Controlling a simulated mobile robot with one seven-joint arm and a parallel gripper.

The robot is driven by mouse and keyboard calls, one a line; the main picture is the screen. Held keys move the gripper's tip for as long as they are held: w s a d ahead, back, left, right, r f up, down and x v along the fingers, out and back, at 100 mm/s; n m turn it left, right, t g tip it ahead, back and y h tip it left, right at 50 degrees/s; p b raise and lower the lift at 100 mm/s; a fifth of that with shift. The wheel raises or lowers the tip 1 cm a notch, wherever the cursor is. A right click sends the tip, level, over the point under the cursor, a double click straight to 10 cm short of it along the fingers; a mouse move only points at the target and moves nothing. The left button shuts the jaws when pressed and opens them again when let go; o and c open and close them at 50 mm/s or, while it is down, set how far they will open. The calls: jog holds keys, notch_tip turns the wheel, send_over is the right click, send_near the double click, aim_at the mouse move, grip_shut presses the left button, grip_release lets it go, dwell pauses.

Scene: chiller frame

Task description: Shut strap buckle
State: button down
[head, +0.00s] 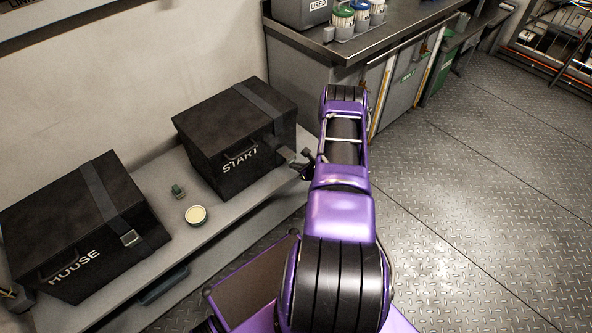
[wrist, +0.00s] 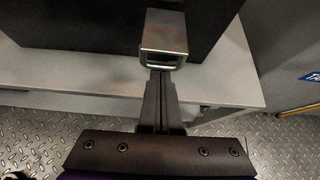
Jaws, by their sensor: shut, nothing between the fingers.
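The black START box (head: 215,130) stands on the grey bench, with a dark strap (head: 262,103) over its lid and down its front. In the wrist view the strap's metal buckle (wrist: 164,32) is at the top centre, with a slotted lower end towards me. My gripper (wrist: 161,75) is shut and empty, its tips right at the buckle's lower end; I cannot tell whether they touch. In the head view my gripper (head: 291,158) is at the box's front right, and the buckle is largely hidden there. I cannot tell whether the buckle is latched.
A second black box, marked HOUSE (head: 75,215), stands at left with its own strap and buckle (head: 130,238). A round cream-topped container (head: 196,215) and a small green item (head: 177,191) lie between the boxes. A steel counter (head: 385,30) stands behind. Floor at right is clear.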

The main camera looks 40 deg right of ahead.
jog(key=shift+r, duration=0.3)
jog(key=shift+s+r+g, duration=0.1)
jog(key=shift+r+g, duration=0.1)
jog(key=shift+g, duration=0.2)
